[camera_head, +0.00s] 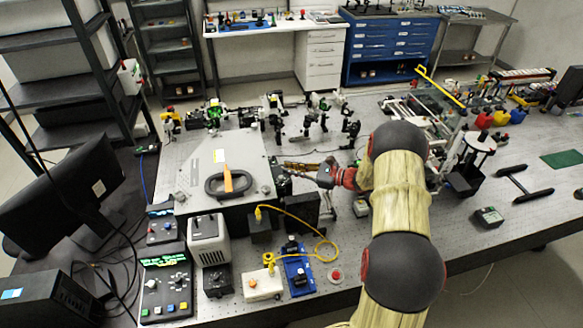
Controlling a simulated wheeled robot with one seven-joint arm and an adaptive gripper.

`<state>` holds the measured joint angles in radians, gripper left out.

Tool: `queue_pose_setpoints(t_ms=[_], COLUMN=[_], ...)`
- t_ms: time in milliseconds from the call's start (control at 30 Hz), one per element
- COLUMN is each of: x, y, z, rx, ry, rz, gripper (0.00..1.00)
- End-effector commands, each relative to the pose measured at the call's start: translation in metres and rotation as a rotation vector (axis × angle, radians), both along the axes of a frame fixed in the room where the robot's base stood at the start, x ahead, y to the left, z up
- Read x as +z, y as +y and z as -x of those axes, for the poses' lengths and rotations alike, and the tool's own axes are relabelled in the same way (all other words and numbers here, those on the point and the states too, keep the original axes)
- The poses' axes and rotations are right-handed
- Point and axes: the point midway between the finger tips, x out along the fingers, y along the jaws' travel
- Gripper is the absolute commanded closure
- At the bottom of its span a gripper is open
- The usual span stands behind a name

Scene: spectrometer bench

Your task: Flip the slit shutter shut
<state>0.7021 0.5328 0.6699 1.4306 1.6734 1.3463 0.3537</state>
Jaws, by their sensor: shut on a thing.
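The spectrometer is a flat grey box (205,165) on the bench, with a black handle and an orange tag on its lid. My gripper (288,166) reaches in from the right, its fingers pointing left at the box's right side. The fingers are shut on a small dark part at the black slit fitting (281,183), which I take to be the slit shutter. The shutter is too small and too covered by the fingers to tell its angle.
Optics mounts (275,115) stand close behind my gripper. A black block (306,208) and a yellow cable (318,236) lie just in front of it. A monitor (70,190) stands at the left.

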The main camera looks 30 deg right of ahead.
Motion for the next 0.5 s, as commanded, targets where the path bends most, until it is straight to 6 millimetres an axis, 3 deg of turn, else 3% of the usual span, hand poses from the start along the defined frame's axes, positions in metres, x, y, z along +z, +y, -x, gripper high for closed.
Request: queue_pose_setpoints(t_ms=[500], x=[0.009], y=[-0.005], z=[-0.018], rx=[0.0], ry=[0.423], rz=[-0.12], gripper=[1.0])
